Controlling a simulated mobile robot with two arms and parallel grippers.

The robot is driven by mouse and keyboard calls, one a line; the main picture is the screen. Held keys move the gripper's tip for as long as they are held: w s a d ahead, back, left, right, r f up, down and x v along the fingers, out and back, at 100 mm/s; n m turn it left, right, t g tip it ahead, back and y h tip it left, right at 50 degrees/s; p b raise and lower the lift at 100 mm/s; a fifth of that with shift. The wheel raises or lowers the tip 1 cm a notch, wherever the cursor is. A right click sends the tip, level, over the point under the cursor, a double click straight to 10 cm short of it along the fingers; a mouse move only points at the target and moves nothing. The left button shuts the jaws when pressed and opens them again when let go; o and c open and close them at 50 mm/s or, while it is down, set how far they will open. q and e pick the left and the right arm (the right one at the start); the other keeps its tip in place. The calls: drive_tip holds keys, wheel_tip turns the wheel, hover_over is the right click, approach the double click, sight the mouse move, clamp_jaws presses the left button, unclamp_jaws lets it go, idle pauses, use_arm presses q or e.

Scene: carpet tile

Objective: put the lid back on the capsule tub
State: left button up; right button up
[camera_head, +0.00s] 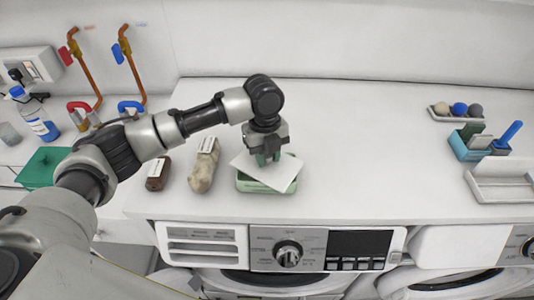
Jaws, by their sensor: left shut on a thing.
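The capsule tub (254,187) is a low pale-green box on the white worktop, in the middle of the head view near the front edge. The lid (274,178) is a flat white plate over the tub's opening, turned at an angle to the tub's sides, with corners reaching past its rim. I cannot tell whether the lid touches the rim. My left gripper (265,160) points down at the lid's upper side and is shut on it. The tub's inside is mostly hidden by the lid. My right gripper is not in view.
A beige labelled bag (204,172) and a dark brown bottle (157,175) lie just left of the tub. At the right are a tray of balls (456,117), a teal caddy (463,148) and a white tray (503,194). The worktop between is clear.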

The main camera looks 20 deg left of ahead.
use_arm(q)
drive_tip(key=shift+f+p, duration=0.15)
drive_tip(key=shift+p, duration=0.6)
idle(0.8)
idle(0.4)
drive_tip(key=o, duration=1.5)
drive_tip(key=shift+c, duration=0.2)
wheel_tip(320, 180, up, 5)
drive_tip(key=p, duration=0.5)
drive_tip(key=shift+r, duration=1)
drive_tip(key=shift+c, duration=0.3)
